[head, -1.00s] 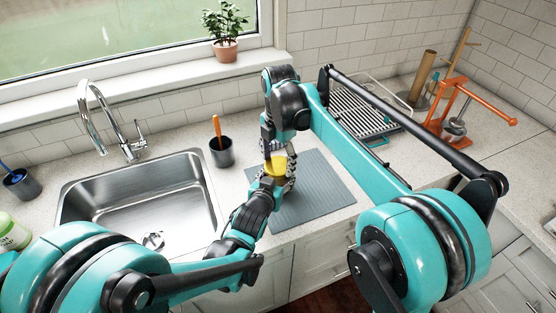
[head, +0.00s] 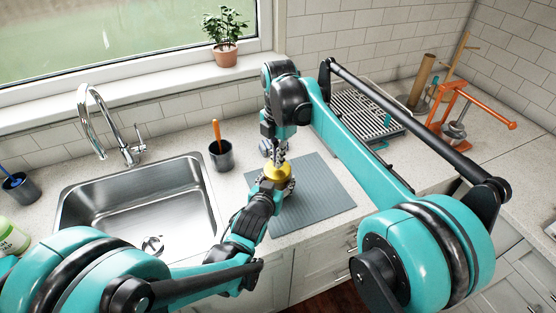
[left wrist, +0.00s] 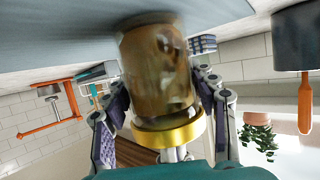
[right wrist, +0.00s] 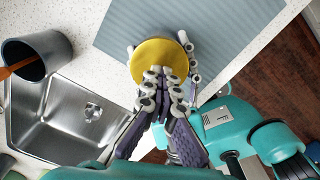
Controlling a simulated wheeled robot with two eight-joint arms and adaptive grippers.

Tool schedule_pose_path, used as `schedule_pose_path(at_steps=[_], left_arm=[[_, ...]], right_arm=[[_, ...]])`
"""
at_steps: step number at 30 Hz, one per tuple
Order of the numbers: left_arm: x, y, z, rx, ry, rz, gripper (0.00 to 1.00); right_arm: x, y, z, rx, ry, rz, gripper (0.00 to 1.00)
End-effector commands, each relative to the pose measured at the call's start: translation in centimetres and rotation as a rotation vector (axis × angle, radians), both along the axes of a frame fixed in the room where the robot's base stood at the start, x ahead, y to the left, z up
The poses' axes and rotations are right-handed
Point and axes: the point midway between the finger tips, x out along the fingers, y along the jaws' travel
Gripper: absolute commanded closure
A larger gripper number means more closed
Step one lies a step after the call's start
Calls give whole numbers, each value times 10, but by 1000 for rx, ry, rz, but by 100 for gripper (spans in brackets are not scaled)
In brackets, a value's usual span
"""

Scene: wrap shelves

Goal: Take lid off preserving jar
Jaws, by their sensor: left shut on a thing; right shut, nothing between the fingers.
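The preserving jar (left wrist: 158,70) is glass with brown contents and a gold lid (left wrist: 170,133) on its mouth. In the head view the lid (head: 277,172) shows yellow above the grey mat, with most of the jar hidden. My left gripper (left wrist: 160,98) is shut around the jar's body, one finger on each side, just below the lid. My right gripper (right wrist: 165,80) is shut and empty, its fingertips together over the lid (right wrist: 157,58) in the right wrist view. I cannot tell whether they touch it. The right gripper also shows in the head view (head: 277,158).
The grey ribbed mat (head: 318,195) lies under the work area. The sink (head: 140,205) and a dark cup with an orange handle (head: 221,156) are left of it. A dish rack (head: 365,120) and an orange press (head: 460,105) stand at the right. The mat's right side is clear.

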Motion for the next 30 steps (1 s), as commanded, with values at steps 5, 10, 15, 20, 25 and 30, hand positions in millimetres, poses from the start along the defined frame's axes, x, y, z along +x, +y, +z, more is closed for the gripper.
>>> schedule_pose_path(at_steps=[5,10,15,20,25,30], left_arm=[[0,1,-1,0,3,1,100],[0,1,-1,1,4,1,100],[0,1,-1,1,4,2,100],[0,1,-1,1,4,2,100],[-1,1,-1,1,4,2,24],[0,1,-1,0,3,1,18]], right_arm=[[0,0,1,0,0,0,100],[0,0,20,0,0,0,100],[0,0,37,0,0,0,100],[0,0,40,0,0,0,100],[0,0,40,0,0,0,100],[0,0,40,0,0,0,100]])
